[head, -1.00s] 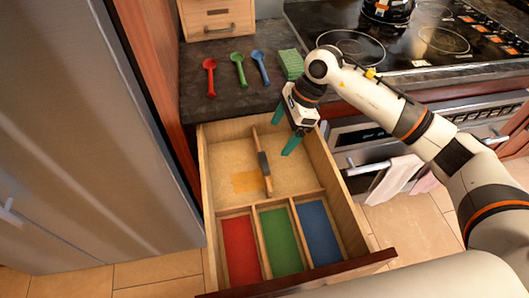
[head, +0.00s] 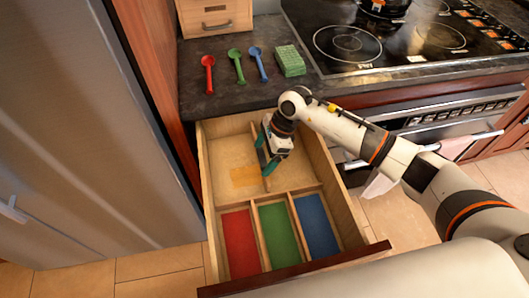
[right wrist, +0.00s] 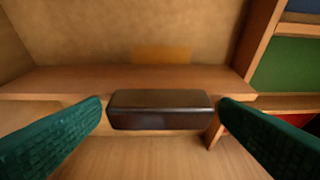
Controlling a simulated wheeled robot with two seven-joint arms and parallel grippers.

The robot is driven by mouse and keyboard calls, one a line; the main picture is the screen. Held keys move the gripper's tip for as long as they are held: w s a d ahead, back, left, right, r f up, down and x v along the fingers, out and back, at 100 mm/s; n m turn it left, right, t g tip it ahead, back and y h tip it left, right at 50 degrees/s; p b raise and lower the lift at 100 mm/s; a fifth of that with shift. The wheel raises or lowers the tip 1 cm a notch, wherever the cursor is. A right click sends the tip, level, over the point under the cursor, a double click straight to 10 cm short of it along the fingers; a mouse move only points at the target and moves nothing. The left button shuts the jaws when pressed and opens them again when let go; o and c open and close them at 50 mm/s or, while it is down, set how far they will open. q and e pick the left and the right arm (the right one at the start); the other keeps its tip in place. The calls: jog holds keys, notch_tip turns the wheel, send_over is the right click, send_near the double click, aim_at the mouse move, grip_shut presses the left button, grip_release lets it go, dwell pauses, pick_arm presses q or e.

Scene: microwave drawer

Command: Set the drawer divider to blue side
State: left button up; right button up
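The drawer (head: 205,185) is pulled open. Its wooden divider (head: 267,184) runs front to back in the rear compartment, and the wrist view shows it as a wooden strip (right wrist: 60,80). A dark grip block (right wrist: 160,110) sits on it. My right gripper (head: 267,166) is down in the drawer at the divider, its green fingers open. In the wrist view the fingertips flank the two ends of the block with narrow gaps. The front compartments have red (head: 240,243), green (head: 280,235) and blue (head: 317,226) floors, blue at the right. My left gripper is not in view.
An orange patch (head: 245,176) lies on the drawer floor left of the divider. Red (head: 208,73), green (head: 236,66) and blue (head: 258,64) spoons and a green sponge (head: 290,61) lie on the counter behind. The oven (head: 430,115) is to the right, the fridge (head: 80,130) to the left.

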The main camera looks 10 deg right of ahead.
jog(key=c, duration=1.3)
jog(key=d+b, duration=0.4)
jog(key=d, duration=0.5)
jog(key=shift+d+f, duration=0.1)
jog(key=shift+d, duration=0.25)
jog(key=shift+d+b, duration=0.35)
jog(key=shift+r, duration=0.2)
jog(key=o, duration=1.4)
jog(key=shift+d, duration=0.15)
